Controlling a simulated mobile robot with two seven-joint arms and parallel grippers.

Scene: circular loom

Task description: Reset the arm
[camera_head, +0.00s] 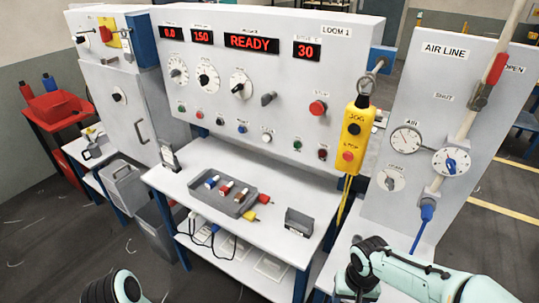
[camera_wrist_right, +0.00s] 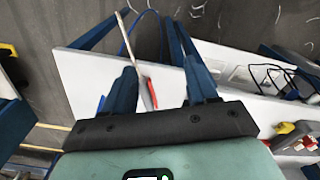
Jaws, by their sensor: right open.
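My right arm (camera_head: 415,275) comes in at the lower right in the head view, in front of the air line panel (camera_head: 440,100). Its fingers are not clear there. In the right wrist view my right gripper (camera_wrist_right: 160,75) is open, with its two dark blue fingers apart. A thin light strip and a red piece (camera_wrist_right: 152,94) show between the fingers; I cannot tell what they are, and nothing looks gripped. Of my left arm (camera_head: 118,290), only a dark and pale green part shows at the bottom left in the head view; its gripper is out of view.
The loom console (camera_head: 270,85) reads READY. A yellow pendant (camera_head: 354,135) hangs at its right side. The white bench (camera_head: 240,225) holds a grey tray (camera_head: 218,200) of small coloured pieces and a grey holder (camera_head: 299,222). A red side table (camera_head: 55,108) stands at the left.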

